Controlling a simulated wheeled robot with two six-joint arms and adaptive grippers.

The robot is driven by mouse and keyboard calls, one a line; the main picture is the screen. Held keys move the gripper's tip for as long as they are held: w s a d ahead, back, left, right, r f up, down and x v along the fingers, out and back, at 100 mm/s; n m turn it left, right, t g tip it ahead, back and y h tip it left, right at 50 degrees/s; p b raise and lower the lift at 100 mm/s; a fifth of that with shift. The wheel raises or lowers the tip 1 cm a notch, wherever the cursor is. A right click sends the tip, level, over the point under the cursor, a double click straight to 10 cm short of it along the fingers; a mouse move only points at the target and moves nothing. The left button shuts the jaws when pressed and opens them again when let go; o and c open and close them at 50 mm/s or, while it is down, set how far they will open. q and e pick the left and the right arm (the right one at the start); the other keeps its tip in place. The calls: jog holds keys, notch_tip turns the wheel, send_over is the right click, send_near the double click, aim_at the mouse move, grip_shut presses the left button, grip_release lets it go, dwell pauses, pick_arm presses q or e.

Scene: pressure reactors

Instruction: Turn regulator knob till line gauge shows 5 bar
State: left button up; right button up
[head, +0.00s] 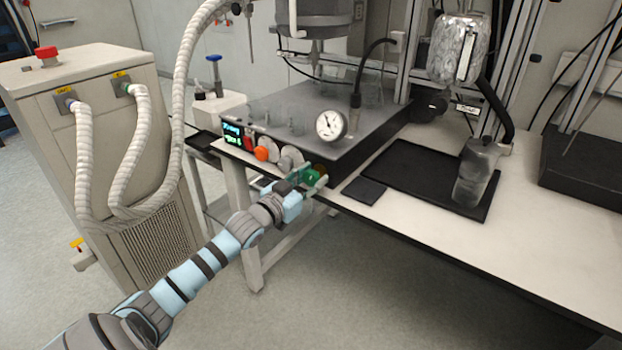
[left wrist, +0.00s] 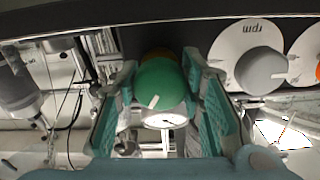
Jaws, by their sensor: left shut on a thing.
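The green regulator knob (head: 313,177) sits at the right end of the reactor box's front panel. My left gripper (head: 305,176) is shut on this knob, with its jaws on both sides. The round white line gauge (head: 330,124) stands above the front edge of the box. Its dark needle points up and left, but its numbers are too small to read. The gauge face (left wrist: 165,120) also shows partly behind the knob in the left wrist view. My right gripper is out of view.
A grey rpm knob (left wrist: 262,70) sits beside the green knob, with an orange knob (head: 262,153) and a lit display (head: 232,134) further left. A black tray (head: 400,181) lies on the white bench. A hose-fitted cabinet (head: 100,120) stands at left.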

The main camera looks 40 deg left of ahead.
aim_at(310, 171)
pick_arm(q)
jog(key=m+b, duration=0.1)
jog(key=m, duration=0.2)
jog(key=shift+m, duration=0.4)
jog(key=m+b, duration=0.1)
jog(key=m, duration=0.2)
jog(key=shift+m, duration=0.9)
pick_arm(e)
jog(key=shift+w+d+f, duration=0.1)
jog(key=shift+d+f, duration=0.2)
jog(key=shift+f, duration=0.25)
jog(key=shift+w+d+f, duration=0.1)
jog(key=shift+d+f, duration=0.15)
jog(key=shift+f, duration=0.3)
pick_arm(q)
jog(key=shift+a, duration=0.1)
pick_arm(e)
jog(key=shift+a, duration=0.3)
pick_arm(q)
jog(key=o, duration=1.2)
jog(key=shift+r, duration=0.2)
notch_tip(310, 171, up, 10)
jog(key=shift+s+f, duration=0.1)
jog(key=shift+f, duration=0.1)
